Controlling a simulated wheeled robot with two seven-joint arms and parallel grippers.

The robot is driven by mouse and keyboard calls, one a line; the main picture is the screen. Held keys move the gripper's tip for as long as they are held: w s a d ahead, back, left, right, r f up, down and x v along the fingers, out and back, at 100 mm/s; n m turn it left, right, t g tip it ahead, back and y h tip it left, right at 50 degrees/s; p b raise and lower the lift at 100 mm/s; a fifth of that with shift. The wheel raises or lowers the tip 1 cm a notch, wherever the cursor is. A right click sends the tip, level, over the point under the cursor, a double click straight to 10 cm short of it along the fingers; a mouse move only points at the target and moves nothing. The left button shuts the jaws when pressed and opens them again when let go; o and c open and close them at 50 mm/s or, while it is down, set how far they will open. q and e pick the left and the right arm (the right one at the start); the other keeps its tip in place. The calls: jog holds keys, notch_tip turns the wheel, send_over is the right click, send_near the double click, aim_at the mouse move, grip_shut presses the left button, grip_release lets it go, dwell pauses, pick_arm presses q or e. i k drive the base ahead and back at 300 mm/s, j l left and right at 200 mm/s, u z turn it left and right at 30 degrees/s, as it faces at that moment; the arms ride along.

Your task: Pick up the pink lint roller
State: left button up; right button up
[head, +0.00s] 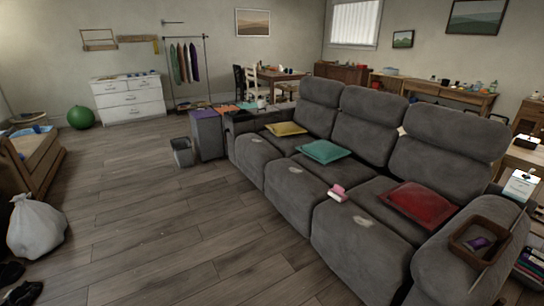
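The pink lint roller (338,192) lies on the front part of a seat of the grey sofa (310,218), to the left of a red cushion. It is small in the head view and nothing touches it from above. Neither of my grippers shows in the head view, so I cannot see whether they are open or shut.
A teal cushion (324,151), a yellow cushion (286,129) and the red cushion (418,203) lie on the sofa. A brown tray (460,247) sits on its near armrest. A white bag (36,226) stands at left. The wooden floor (180,215) before the sofa is clear.

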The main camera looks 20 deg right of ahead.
aim_at(337, 193)
jog(key=i+z, duration=0.45)
jog(key=i+j+z, duration=0.15)
jog(key=i+z, duration=0.3)
jog(key=i+j+z, duration=0.85)
jog(key=k+l, duration=0.05)
jog(key=l, duration=0.05)
